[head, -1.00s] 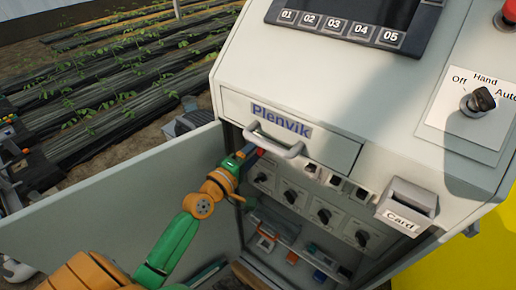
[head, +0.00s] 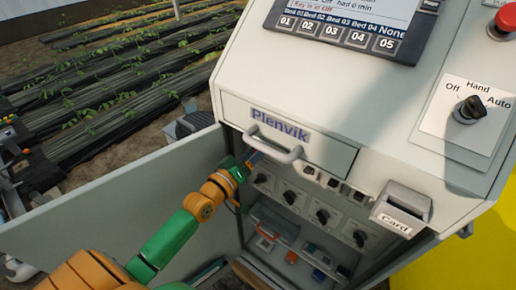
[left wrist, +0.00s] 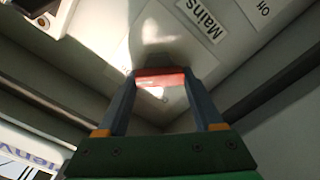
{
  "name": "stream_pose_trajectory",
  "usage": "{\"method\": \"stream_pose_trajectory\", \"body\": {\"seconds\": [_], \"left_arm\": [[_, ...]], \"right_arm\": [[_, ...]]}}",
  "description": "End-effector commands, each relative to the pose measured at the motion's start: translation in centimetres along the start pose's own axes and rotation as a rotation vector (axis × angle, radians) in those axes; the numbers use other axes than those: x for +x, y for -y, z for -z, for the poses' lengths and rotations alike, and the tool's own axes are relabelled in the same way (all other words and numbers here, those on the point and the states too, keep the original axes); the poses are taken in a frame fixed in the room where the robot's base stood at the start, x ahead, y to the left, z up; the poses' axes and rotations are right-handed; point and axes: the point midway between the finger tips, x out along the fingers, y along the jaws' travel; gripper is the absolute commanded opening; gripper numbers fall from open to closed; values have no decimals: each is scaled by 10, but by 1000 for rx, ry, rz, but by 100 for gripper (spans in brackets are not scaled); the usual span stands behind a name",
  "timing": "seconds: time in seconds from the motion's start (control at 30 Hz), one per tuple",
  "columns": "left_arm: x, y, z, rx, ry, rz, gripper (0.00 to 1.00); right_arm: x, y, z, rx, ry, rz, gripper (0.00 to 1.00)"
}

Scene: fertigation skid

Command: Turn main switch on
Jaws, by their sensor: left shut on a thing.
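The main switch shows in the left wrist view as a red handle (left wrist: 160,77) beside a white "Mains" label (left wrist: 203,18). An "Off" label is to its upper right. My left gripper (left wrist: 160,74) is shut on the red handle, with one finger at each end of it. In the head view my left gripper (head: 255,158) reaches inside the cabinet's left side, under the Plenvik drawer handle (head: 275,148). The red handle cannot be made out there. The cabinet's screen (head: 355,14) is lit with text. My right gripper is not in view.
The cabinet door (head: 110,200) hangs open at the left, beside my arm. A row of black knobs (head: 322,216) is right of my gripper. The Off-Hand-Auto selector (head: 468,109), red button (head: 505,17) and card holder (head: 402,205) are further right.

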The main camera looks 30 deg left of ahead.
Motion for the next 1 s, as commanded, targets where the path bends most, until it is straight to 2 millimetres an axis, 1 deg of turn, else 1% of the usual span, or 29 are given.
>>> {"method": "stream_pose_trajectory", "body": {"seconds": [0.03,0.53,0.57,0.6,0.63,0.67,0.9,1.0], "left_arm": [[0,-2,3,8,-7,-5,13],[0,-2,3,22,-8,-5,13],[0,-2,3,21,-8,-5,76],[0,-2,3,21,-7,-5,87],[0,-2,2,21,-7,-4,95],[0,-2,2,20,-6,-4,98],[0,-1,1,19,-3,-2,98],[-4,0,0,19,-2,-1,98]], "right_arm": [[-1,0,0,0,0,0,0],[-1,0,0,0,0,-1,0],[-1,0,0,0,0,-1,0],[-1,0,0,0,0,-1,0],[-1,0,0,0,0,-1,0],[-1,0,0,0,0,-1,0],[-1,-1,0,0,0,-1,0],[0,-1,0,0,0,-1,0]]}}
